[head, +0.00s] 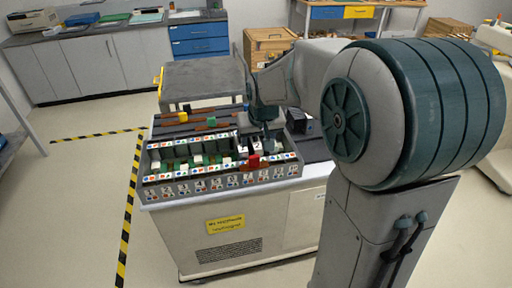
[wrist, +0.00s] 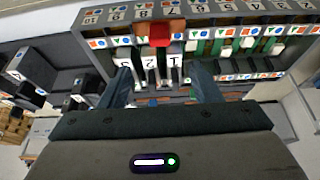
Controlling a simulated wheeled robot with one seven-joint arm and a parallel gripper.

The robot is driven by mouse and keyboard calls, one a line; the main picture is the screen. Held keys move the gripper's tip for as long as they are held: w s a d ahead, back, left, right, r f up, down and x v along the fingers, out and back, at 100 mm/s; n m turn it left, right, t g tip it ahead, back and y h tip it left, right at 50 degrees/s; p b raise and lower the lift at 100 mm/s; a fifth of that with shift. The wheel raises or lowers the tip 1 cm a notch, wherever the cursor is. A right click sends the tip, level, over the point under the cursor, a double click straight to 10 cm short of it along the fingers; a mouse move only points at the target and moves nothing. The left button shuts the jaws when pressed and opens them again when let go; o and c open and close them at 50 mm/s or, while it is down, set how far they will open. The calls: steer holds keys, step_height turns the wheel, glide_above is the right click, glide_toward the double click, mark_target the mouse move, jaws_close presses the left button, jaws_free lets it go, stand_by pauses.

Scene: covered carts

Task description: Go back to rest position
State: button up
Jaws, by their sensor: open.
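My gripper (wrist: 165,90) is open, its two dark fingers spread apart above the numbered rack in the wrist view. Between and beyond the fingers are white blocks marked with digits (wrist: 172,70) and a red block (wrist: 159,35). In the head view my arm reaches over the right part of the rack (head: 220,180), and my gripper (head: 255,143) is close to the red block (head: 253,161). Whether the fingers touch any block cannot be told.
The rack sits on a white cart (head: 225,240) with a yellow label. A dark bin (wrist: 60,58) is beside the rack. Yellow-black floor tape (head: 130,210) runs left of the cart; the floor there is clear.

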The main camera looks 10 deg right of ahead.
steer(key=shift+v, duration=1.5)
steer(key=shift+f, duration=0.1)
steer(key=s+f+g, duration=0.1)
steer(key=s+f, duration=0.1)
steer(key=s, duration=1.9)
steer(key=shift+s+g, duration=0.25)
steer(key=shift+g, duration=0.05)
steer(key=shift+f, duration=0.15)
